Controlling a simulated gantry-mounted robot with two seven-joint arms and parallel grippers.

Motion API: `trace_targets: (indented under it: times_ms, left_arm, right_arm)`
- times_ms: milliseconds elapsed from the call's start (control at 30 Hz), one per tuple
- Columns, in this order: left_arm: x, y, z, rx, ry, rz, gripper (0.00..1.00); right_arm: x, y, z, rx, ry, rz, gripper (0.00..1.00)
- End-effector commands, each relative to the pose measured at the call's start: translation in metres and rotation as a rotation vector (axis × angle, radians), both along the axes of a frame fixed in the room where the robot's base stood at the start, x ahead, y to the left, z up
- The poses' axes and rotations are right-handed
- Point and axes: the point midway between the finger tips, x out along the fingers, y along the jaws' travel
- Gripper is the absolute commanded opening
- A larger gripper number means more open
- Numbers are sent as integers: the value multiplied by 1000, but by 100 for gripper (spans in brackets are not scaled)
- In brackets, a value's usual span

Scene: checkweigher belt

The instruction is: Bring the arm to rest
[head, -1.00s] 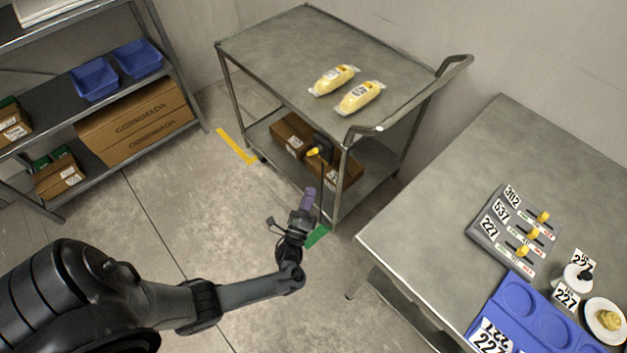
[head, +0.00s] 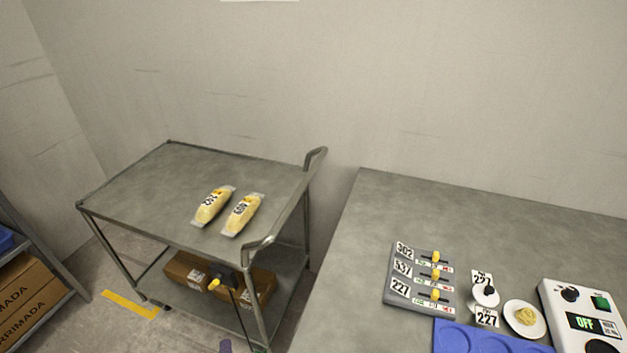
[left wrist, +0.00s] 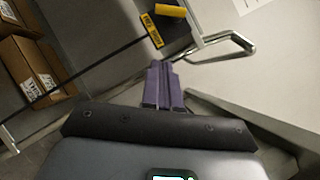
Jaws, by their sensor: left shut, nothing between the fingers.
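Only the purple fingertips of my left gripper (head: 225,346) show at the bottom edge of the head view, low in front of the cart (head: 130,185). In the left wrist view the purple fingers (left wrist: 163,82) are together and empty, apart from the things around them. The rest of my left arm is below the head view. My right gripper is in neither view.
Two yellow packs (head: 213,206) lie on the cart top. Brown boxes (head: 187,270) stand on its lower shelf. At right, a metal table (head: 385,205) carries a grey slider panel (head: 420,282), a blue tray (head: 455,338) and a white control box (head: 557,300).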

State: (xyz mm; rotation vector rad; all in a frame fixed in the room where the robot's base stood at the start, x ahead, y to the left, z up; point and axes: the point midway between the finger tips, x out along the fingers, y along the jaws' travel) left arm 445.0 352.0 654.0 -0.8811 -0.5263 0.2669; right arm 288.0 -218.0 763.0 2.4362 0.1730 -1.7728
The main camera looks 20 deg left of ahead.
Motion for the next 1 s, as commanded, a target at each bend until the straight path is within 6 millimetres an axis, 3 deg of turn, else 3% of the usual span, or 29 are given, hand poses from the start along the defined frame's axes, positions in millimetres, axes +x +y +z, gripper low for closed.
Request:
trace_targets:
  times_ms: [133, 233, 367, 533, 767, 1000]
  left_arm:
    - [-36, 5, -14, 4, 64, 7, 0]
    - [-58, 6, -1, -36, 51, 3, 0]
    - [-65, 10, 14, -218, 48, 9, 0]
    - [-58, 7, 32, -683, 68, -3, 0]
    - [-46, -45, 77, -1337, 184, -30, 0]
    - [-71, -108, 143, -1781, 398, 73, 0]
  right_arm:
    - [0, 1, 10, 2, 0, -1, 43]
    - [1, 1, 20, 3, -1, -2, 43]
    - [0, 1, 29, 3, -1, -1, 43]
    - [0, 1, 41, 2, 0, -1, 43]
    - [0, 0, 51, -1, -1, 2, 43]
    - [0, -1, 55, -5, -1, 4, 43]
